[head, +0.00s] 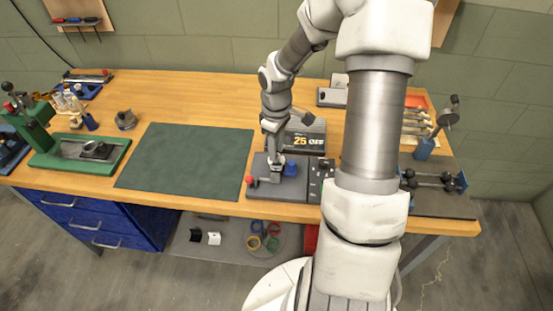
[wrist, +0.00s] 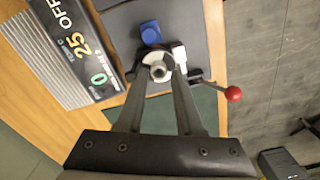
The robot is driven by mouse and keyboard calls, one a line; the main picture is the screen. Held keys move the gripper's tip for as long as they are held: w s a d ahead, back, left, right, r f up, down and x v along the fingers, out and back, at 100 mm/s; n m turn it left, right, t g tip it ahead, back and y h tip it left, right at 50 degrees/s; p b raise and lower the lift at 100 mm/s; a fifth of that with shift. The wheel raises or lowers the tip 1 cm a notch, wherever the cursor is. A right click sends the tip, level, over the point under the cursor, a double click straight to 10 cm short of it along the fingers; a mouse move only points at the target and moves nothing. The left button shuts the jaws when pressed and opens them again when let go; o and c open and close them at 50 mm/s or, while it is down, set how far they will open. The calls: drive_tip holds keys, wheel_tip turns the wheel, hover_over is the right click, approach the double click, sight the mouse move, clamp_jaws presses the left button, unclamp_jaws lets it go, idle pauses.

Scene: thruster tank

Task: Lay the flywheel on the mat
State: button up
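My gripper (head: 275,180) points down over the grey bench device (head: 257,169) right of the mat. In the wrist view, my two fingertips (wrist: 161,76) flank a small pale round metal piece with a central hole (wrist: 158,71). I cannot tell whether the fingers press on it, or whether this piece is the flywheel. The dark green mat (head: 185,160) lies flat and bare on the wooden bench, left of the device. No other thing is clearly recognisable as the flywheel.
A blue block (wrist: 151,33) and a red-knobbed lever (wrist: 233,93) sit beside the fingertips. A display unit (head: 304,138) reading "25 OFF" stands behind the device. A green press (head: 75,158) stands left of the mat. Stands and tools crowd the right end.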

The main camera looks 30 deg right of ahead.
drive_tip(key=shift+f, duration=0.95)
clamp_jaws()
drive_tip(key=shift+r, duration=0.45)
drive_tip(key=r, duration=0.3)
drive_tip(key=shift+s+d+r, duration=0.1)
drive_tip(key=shift+d+r, duration=0.25)
drive_tip(key=shift+r, duration=0.05)
drive_tip(key=s+d+r, duration=0.5)
drive_tip(key=d+r, duration=0.1)
drive_tip(key=d, duration=0.3)
drive_tip(key=shift+s+d+r, duration=0.15)
drive_tip(key=shift+s+d, duration=0.05)
drive_tip(key=shift+d, duration=0.05)
